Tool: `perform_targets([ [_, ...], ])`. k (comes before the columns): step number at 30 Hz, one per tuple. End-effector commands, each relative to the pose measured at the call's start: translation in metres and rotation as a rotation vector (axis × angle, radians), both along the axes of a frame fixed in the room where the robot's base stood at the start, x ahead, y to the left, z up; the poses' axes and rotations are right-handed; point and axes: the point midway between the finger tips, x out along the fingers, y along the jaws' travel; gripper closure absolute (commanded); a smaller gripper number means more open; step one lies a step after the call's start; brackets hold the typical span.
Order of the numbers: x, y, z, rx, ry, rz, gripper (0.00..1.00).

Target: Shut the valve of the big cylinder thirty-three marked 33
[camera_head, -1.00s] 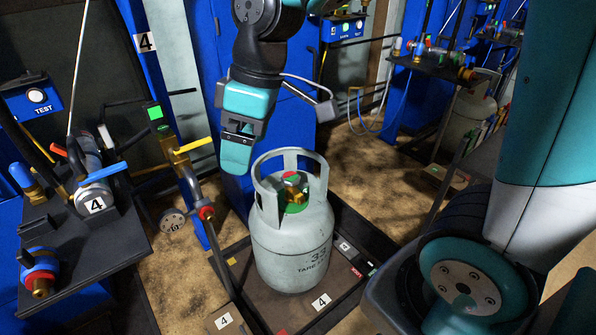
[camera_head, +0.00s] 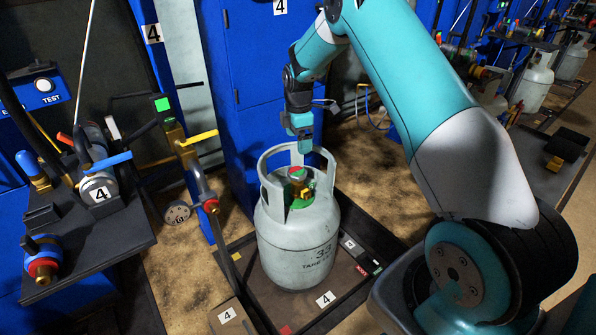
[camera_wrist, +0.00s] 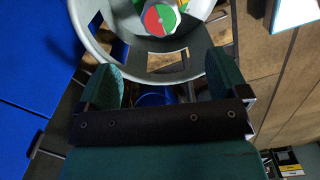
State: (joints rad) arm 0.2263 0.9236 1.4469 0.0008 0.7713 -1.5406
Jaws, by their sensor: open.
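The big cylinder marked 33 (camera_head: 298,243) is pale grey and stands upright on a dark scale platform (camera_head: 262,318). Its valve knob (camera_head: 297,174), red and green on top, sits inside the collar above a brass outlet. The knob also shows at the top of the wrist view (camera_wrist: 161,19), framed by the collar ring (camera_wrist: 178,74). My gripper (camera_head: 301,142) is above and behind the collar in the head view, apart from the knob.
At the left is a black bench (camera_head: 95,262) with brass and blue fittings. A post with a yellow lever (camera_head: 201,138) stands left of the cylinder. A blue cabinet (camera_head: 253,60) is behind. More cylinders (camera_head: 533,86) stand at the far right.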

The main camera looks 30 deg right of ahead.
Motion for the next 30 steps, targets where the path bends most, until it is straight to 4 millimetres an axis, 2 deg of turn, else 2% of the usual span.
perform_targets([
  [1,-0.001,0.0,-0.015,0.001,0.004,0.0,0.08],
  [6,-0.001,0.001,-0.055,0.001,0.004,0.0,0.08],
  [12,-0.001,0.001,-0.093,0.001,0.002,0.0,0.08],
  [15,-0.001,0.0,-0.105,0.001,0.002,-0.001,0.08],
  [21,0.0,0.0,-0.116,0.001,-0.001,-0.001,0.08],
  [29,0.0,0.0,-0.116,0.001,-0.001,-0.001,0.08],
  [30,0.0,0.0,-0.116,0.001,-0.001,-0.001,0.17],
])
